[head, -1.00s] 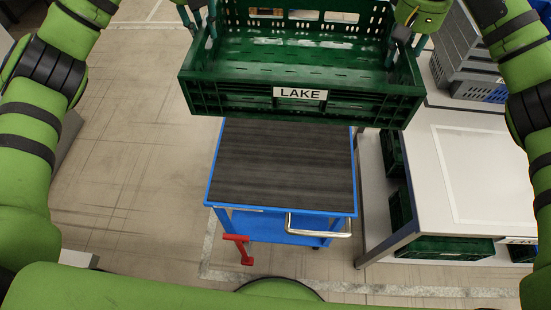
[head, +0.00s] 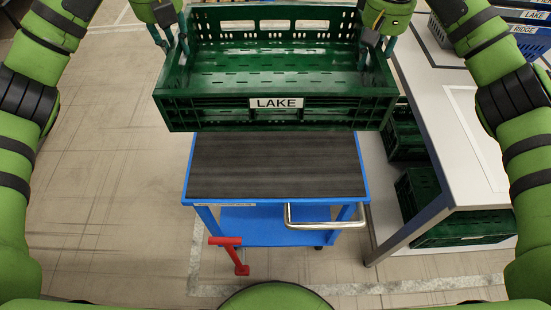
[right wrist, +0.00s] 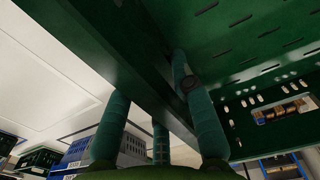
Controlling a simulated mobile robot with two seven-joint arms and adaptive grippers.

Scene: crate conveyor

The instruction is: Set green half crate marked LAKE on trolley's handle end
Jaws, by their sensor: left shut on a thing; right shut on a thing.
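The green half crate marked LAKE (head: 200,110) is held up level above the trolley and is empty. Its near wall covers the far part of the trolley's deck. My left gripper (head: 174,52) is shut on the crate's left wall. My right gripper (head: 374,52) is shut on its right wall. In the right wrist view the right gripper's fingers (right wrist: 165,115) straddle the crate's wall (right wrist: 130,60). The blue trolley (head: 277,170) has a dark, bare deck. Its metal handle (head: 325,222) is at the near right end.
A white-topped table (head: 455,130) stands close on the trolley's right, with green crates (head: 425,200) beneath it. More crates (head: 525,25) sit at the table's far end. A red lever (head: 236,258) sticks out at the trolley's near left. The floor on the left is clear.

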